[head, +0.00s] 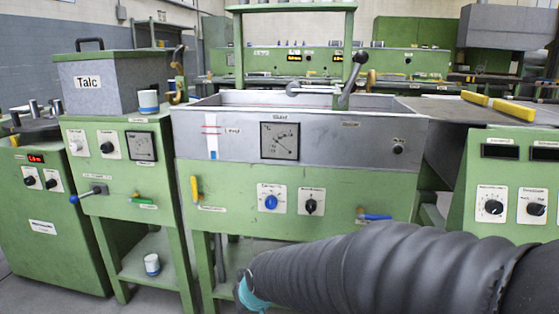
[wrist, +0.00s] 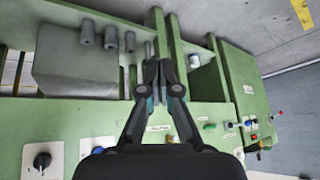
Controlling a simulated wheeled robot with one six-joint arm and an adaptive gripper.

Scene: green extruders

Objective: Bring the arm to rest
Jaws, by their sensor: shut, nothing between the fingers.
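My gripper (wrist: 159,72) is shut and empty in the wrist view, its two dark fingers with teal parts meeting in the middle. It appears in front of the green machine frame; the wrist view cannot tell me how far apart they are. In the head view my black ribbed arm reaches in from the lower right. A teal part at its end shows near the bottom edge, while the fingertips are not clear there.
The green machine with a grey trough (head: 350,140) stands ahead, with levers and knobs on its front. A Talc box (head: 100,85) and a white cup (head: 148,101) are at left. Another cup (head: 152,264) is on a low shelf. Yellow-handled tools (head: 510,108) lie at right.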

